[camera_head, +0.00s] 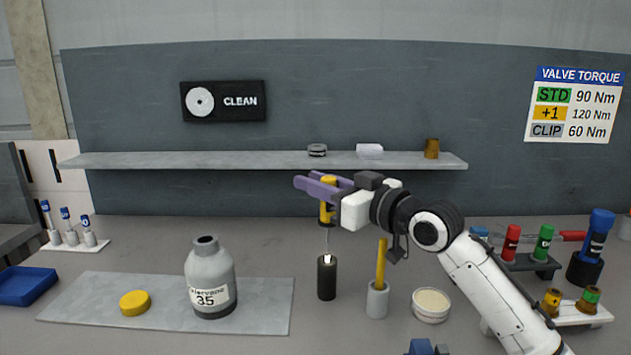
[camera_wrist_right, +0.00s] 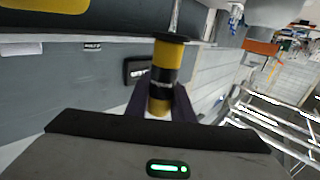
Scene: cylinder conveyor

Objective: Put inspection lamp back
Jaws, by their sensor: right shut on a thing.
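The inspection lamp (camera_head: 327,212) has a yellow and black handle and a thin shaft pointing down, with a bright tip. My right gripper (camera_head: 322,184), with purple fingers, is shut on the handle and holds the lamp upright. The handle also shows between the fingers in the right wrist view (camera_wrist_right: 160,88). A black upright cylinder (camera_head: 327,280) stands on the table directly below the lamp. The bright tip appears at the cylinder's top; I cannot tell whether it is inside or just above.
A grey cup (camera_head: 377,302) with a yellow stick and a round cream dish (camera_head: 431,304) stand right of the cylinder. A grey bottle (camera_head: 211,280) and yellow cap (camera_head: 135,302) are on a mat (camera_head: 265,318) at left. A shelf (camera_head: 250,160) runs behind the gripper.

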